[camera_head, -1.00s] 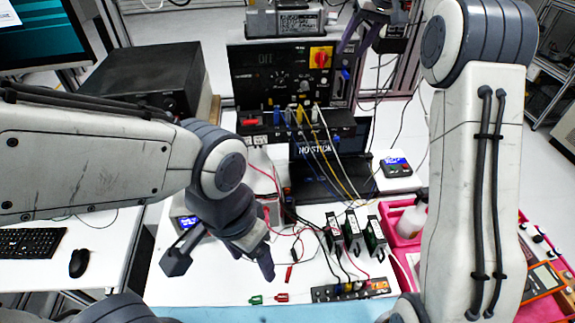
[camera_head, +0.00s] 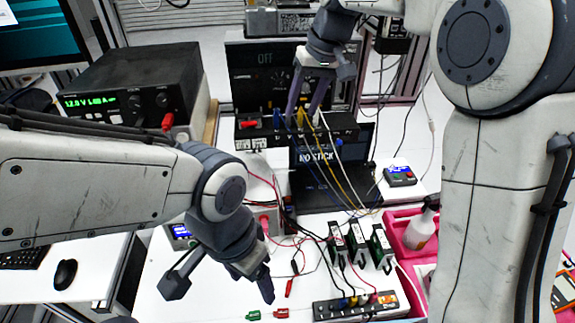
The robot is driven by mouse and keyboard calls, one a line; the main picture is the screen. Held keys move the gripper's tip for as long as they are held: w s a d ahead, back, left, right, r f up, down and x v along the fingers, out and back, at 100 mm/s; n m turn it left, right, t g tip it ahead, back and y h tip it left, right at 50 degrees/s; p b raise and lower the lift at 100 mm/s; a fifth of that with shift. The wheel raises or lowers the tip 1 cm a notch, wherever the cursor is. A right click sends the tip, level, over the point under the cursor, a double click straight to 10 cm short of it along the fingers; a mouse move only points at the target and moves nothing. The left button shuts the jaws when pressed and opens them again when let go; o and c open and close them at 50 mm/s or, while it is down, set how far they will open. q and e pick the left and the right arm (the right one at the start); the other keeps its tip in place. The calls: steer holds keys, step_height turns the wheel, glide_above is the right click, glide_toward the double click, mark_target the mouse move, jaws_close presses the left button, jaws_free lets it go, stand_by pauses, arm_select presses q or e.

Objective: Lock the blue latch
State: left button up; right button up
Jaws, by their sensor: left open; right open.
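I cannot clearly make out a blue latch. A small blue piece (camera_head: 338,142) shows at the lower right edge of the black connector strip, but I cannot tell if it is the latch. The black control panel (camera_head: 252,88) stands behind the strip. My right gripper (camera_head: 303,108) reaches down in front of the panel, its two purple fingers apart and empty, tips near the strip's plugs. It hides the panel's right part, including the red knob. My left gripper (camera_head: 262,288) hangs low over the white table, open and empty, left of the small black modules.
A power supply (camera_head: 140,85) with green digits stands back left. The black connector strip (camera_head: 250,128) carries blue, yellow and white cables. Several modules (camera_head: 357,240), a terminal block (camera_head: 350,308) and a pink tray (camera_head: 408,250) lie in front. My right arm fills the right side.

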steer(key=s+a+f+n+b, duration=0.1)
steer(key=s+a+f+b, duration=0.2)
steer(key=s+f, duration=0.3)
steer(key=shift+s+a+f+g, duration=0.35)
steer(key=shift+s+g, duration=0.05)
steer(key=shift+s, duration=1.6)
steer(key=s+d+f+n+b, duration=0.1)
steer(key=s+f+b, duration=0.2)
steer(key=s+f, duration=0.5)
steer(key=s+d+f+n+g+h+b, duration=0.1)
steer(key=s+d+f+n+b, duration=0.1)
steer(key=s+f, duration=0.6)
steer(key=s+b, duration=0.1)
steer(key=s, duration=0.4)
steer(key=shift+h, duration=0.3)
steer(key=shift+f, duration=0.1)
